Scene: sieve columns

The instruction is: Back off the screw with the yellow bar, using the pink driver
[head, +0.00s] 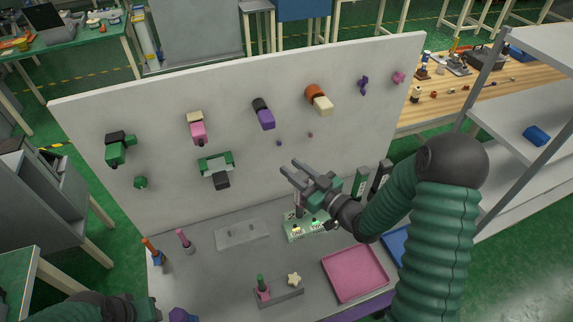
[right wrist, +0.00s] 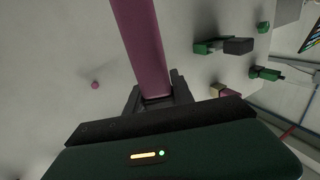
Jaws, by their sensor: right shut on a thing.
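My right gripper (head: 290,168) is in front of the grey upright panel (head: 240,165), right of its middle. In the right wrist view its fingers (right wrist: 153,98) are shut on a long dark pink bar-like piece (right wrist: 140,45), which looks like the pink driver. That piece is mostly hidden in the head view. A small pink-handled tool (head: 184,240) stands in the bench at the left. I cannot make out a screw with a clear yellow bar; an orange-and-cream block (head: 318,98) is high on the panel. My left gripper (head: 148,310) is at the bottom left edge, its fingers not visible.
An orange-handled tool (head: 152,250) stands at the bench's left. A pink tray (head: 355,273), a clear plate (head: 242,234) and a lit green box (head: 303,228) are on the bench. A grey holder (head: 279,293) has a green-and-pink piece and a star knob.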

